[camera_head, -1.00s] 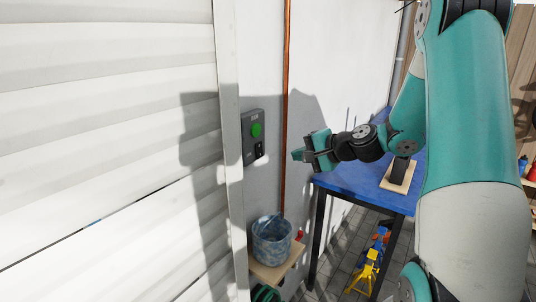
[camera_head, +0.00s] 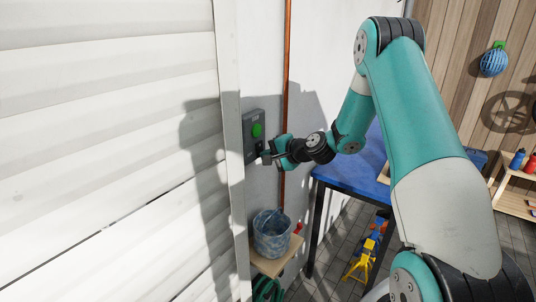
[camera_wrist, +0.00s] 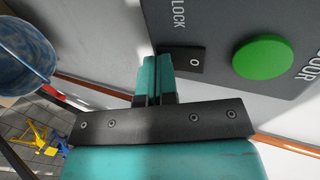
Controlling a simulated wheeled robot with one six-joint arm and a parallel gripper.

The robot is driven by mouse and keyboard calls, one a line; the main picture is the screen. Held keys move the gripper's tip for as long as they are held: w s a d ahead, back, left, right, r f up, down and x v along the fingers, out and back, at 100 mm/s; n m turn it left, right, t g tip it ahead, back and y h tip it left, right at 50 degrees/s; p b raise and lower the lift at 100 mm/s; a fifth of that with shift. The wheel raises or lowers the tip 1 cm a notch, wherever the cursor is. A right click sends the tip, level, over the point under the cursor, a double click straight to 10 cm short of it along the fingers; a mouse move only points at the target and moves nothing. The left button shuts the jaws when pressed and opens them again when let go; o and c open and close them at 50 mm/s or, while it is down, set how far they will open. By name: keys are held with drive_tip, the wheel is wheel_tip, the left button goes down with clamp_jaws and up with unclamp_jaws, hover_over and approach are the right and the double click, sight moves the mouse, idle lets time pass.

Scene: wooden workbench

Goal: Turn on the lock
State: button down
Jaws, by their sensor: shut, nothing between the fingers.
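A dark grey control panel (camera_head: 249,143) is on the wall beside the shutter. In the wrist view the panel (camera_wrist: 218,20) carries a large green button (camera_wrist: 262,57) and a small black rocker switch (camera_wrist: 194,60) marked "O", with the word LOCK near it. My gripper (camera_head: 266,157) is at the lower part of the panel. In the wrist view my gripper (camera_wrist: 157,62) is shut and empty, its teal fingertips right beside the switch and partly overlapping it. I cannot tell whether they touch it. In the head view the gripper hides the switch.
A white slatted shutter (camera_head: 110,150) fills the left. A copper pipe (camera_head: 287,60) runs up the wall right of the panel. A blue bucket (camera_head: 271,236) stands on a small wooden shelf below. A blue-topped workbench (camera_head: 345,172) is to the right, with a yellow stand (camera_head: 361,262) under it.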

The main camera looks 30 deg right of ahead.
drive_tip(key=shift+w+t+b, duration=0.2)
drive_tip(key=shift+t+b, duration=0.1)
drive_tip(key=shift+b, duration=0.45)
drive_tip(key=shift+r+p, duration=0.6)
drive_tip(key=shift+r, duration=0.25)
drive_tip(key=shift+s+f, duration=0.1)
